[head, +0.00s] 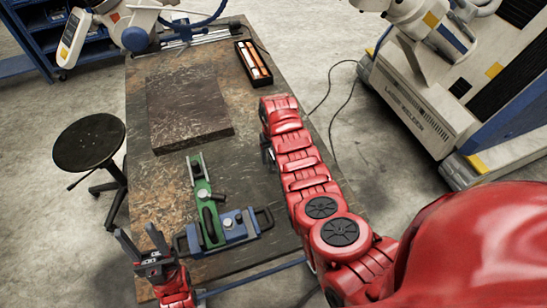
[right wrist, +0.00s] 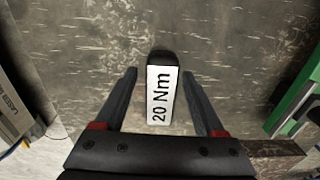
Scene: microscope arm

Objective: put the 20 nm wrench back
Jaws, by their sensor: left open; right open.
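The 20 Nm wrench shows in the right wrist view as a dark handle with a white label (right wrist: 161,95) reading "20 Nm". It lies between the two fingers of my right gripper (right wrist: 160,85), with a gap on each side. The gripper is open; I cannot tell how far above the handle it is. In the head view my right arm hides this wrench, and the gripper is mostly hidden. A black box (head: 242,66) with orange-and-white tools (head: 257,62) stands at the table's far right. My left gripper (head: 138,234) is open and empty at the front left.
A green and blue fixture (head: 232,226) stands on the table (head: 262,200) left of my right arm. A dark slab (head: 188,105) lies further back. A stool (head: 89,142) stands at left, a laser machine (head: 418,105) at right.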

